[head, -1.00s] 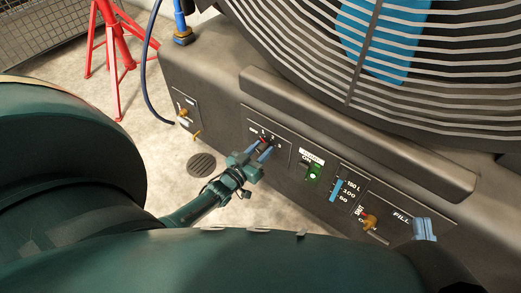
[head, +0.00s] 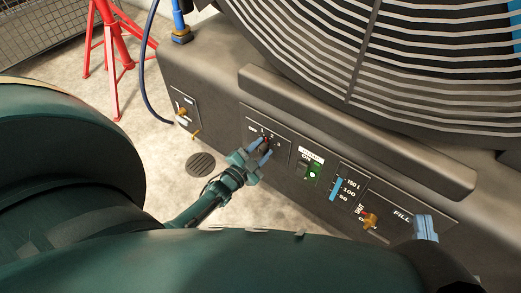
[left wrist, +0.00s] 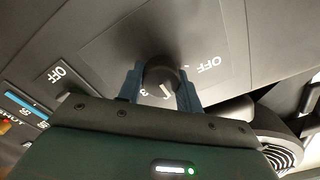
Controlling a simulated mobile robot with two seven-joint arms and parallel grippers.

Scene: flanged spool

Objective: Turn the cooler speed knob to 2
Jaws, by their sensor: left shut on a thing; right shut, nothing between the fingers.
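The cooler speed knob (head: 265,144) is a dark round knob on a panel marked OFF and with digits, on the front of the cooler. My left gripper (head: 266,149) is shut on it, with one blue finger on each side. In the left wrist view the knob (left wrist: 158,74) sits between the two fingers (left wrist: 160,90), with a pale pointer line on its face. A digit that looks like 3 shows beside it. I cannot tell which mark the pointer meets. My right gripper (head: 425,228) is shut and empty near the FILL label at the right.
Right of the knob are a green-lit rocker switch (head: 314,172), a blue level gauge (head: 337,188) and a brass valve (head: 369,219). A ledge (head: 355,130) juts out above the panel. A red stand (head: 108,50) and a floor drain (head: 202,163) are at the left.

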